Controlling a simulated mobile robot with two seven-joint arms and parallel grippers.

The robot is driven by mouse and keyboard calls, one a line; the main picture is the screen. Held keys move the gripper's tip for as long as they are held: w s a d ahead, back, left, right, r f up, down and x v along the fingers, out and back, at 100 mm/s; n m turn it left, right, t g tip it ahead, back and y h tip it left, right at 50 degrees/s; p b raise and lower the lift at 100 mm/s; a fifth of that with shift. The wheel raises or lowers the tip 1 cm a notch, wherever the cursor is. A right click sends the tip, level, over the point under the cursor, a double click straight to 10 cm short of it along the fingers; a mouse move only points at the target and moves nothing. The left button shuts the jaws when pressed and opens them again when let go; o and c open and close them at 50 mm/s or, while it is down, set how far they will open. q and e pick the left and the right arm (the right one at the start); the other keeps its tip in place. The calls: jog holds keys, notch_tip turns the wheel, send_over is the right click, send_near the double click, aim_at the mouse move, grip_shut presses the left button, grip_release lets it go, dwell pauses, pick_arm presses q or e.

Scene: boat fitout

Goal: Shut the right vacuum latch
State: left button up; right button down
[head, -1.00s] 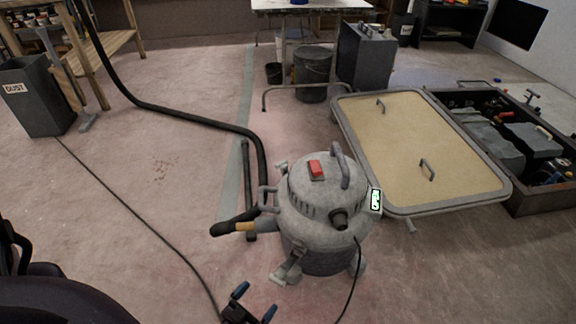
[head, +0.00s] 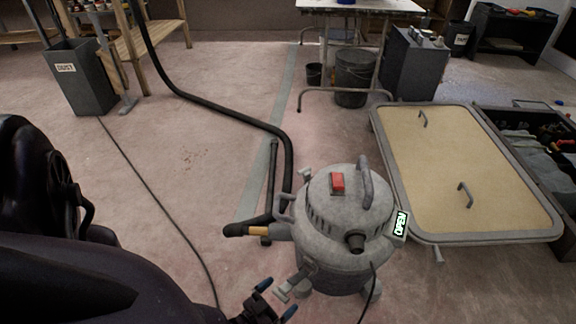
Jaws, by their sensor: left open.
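A grey shop vacuum (head: 335,220) stands on the floor right of centre. Its lid has a red switch (head: 337,183) and a curved handle (head: 364,182). A small sign reading OPEN (head: 401,224) shows in green at the right side of the lid, where the right latch itself is hard to make out. My left gripper (head: 276,298) is open and empty, with blue fingertips, low in front and to the left of the vacuum, apart from the lid. My right gripper is out of view.
A black hose (head: 215,104) runs from the vacuum's left to the back. A cord (head: 150,190) crosses the floor. A framed tan panel (head: 455,170) lies close at right, beside an open bin of parts (head: 540,150).

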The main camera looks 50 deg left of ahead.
pick_arm(q)
jog(key=shift+w, duration=0.35)
